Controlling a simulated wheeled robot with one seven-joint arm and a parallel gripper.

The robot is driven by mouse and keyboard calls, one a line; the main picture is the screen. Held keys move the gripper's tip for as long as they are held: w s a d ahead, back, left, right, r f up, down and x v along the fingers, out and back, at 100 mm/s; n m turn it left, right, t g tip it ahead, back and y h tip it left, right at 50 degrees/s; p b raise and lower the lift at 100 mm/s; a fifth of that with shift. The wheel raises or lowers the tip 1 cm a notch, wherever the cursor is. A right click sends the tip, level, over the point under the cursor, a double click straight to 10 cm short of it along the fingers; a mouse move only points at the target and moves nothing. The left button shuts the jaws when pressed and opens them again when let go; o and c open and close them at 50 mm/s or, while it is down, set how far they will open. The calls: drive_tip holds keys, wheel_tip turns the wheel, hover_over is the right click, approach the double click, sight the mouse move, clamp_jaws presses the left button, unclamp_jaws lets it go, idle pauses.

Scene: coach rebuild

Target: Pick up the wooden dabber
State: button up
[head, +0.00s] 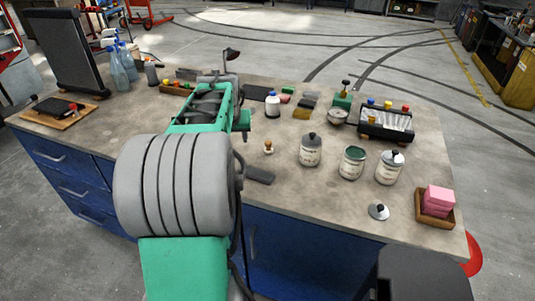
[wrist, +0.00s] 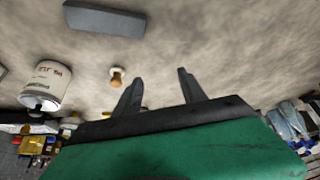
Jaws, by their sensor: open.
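The wooden dabber (head: 268,147) is small, with a pale rounded knob. It stands on the grey bench top, left of the nearest white jars in the head view. In the wrist view the dabber (wrist: 117,76) shows just left of the left fingertip, apart from it. My gripper (wrist: 157,75) is open and empty, its two dark fingers spread above the bench. In the head view my arm reaches over the bench left of the dabber, and I cannot make out the fingertips there.
A dark flat slab (head: 258,175) lies in front of the dabber. White jars (head: 310,150) stand to its right, with a loose lid (head: 378,211) and a pink block in a wooden tray (head: 436,215) further right. Bare bench surrounds the dabber.

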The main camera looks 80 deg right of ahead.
drive_tip(key=m, duration=0.2)
approach(268, 142)
wheel_tip(268, 142, down, 3)
drive_tip(key=w, duration=0.1)
drive_tip(key=shift+g+h, duration=0.3)
drive_tip(key=shift+g, duration=0.2)
drive_tip(key=x, duration=0.2)
drive_tip(key=p+x, duration=0.1)
drive_tip(key=x, duration=0.2)
drive_tip(key=d+x, duration=0.1)
drive_tip(key=x, duration=0.2)
drive_tip(key=shift+s+r+p, duration=0.1)
drive_tip(key=shift+r+p, duration=0.15)
drive_tip(key=shift+p, duration=0.05)
clamp_jaws()
